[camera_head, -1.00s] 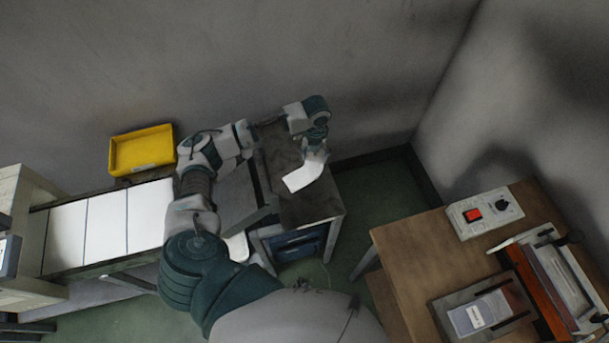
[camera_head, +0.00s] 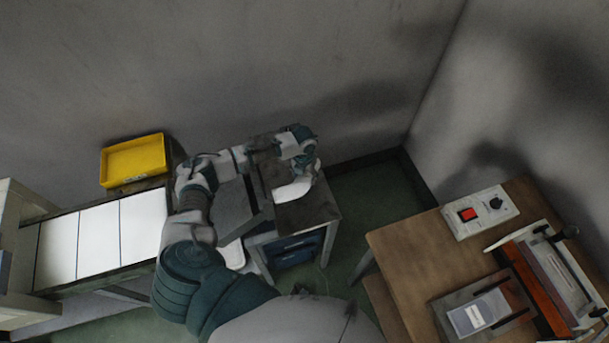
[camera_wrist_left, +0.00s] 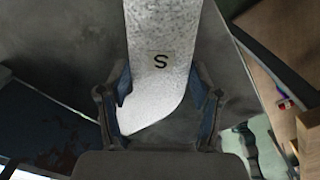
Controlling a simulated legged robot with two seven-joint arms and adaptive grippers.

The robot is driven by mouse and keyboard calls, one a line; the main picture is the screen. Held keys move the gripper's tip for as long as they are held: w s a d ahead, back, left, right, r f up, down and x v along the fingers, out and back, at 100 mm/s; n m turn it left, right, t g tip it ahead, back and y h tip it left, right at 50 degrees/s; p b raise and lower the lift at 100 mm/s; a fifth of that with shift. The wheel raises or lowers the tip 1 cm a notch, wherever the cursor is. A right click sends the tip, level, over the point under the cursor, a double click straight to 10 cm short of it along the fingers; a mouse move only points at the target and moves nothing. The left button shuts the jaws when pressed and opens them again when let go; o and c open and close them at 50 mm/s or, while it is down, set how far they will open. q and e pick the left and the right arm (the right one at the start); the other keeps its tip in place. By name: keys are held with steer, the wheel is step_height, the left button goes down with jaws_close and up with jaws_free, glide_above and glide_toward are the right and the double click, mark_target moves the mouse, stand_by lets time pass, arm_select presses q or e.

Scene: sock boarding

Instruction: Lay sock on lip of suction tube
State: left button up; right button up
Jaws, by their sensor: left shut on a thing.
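My left gripper (camera_head: 306,168) is above the dark-topped bench and shut on a white sock (camera_head: 292,191). In the left wrist view the speckled pale sock (camera_wrist_left: 165,50) with a black S mark runs from the top of the picture down between the fingers of the left gripper (camera_wrist_left: 160,98). Its rounded end points to the lower left. In the head view the sock shows as a small white strip over the bench top; I cannot tell whether it touches anything. I cannot make out the suction tube or its lip. My right gripper is not in view.
The small bench (camera_head: 308,212) has a blue drawer unit (camera_head: 296,247) beneath. A grey slanted panel (camera_head: 233,212) stands at its left. A wooden table (camera_head: 415,250) with a control box (camera_head: 480,212) stands at the right.

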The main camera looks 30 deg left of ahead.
mark_target(304, 177)
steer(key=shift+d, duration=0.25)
arm_select(q)
steer(key=o, duration=0.9)
steer(key=shift+a, duration=0.1)
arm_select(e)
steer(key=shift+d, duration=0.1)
arm_select(q)
step_height(304, 177, up, 12)
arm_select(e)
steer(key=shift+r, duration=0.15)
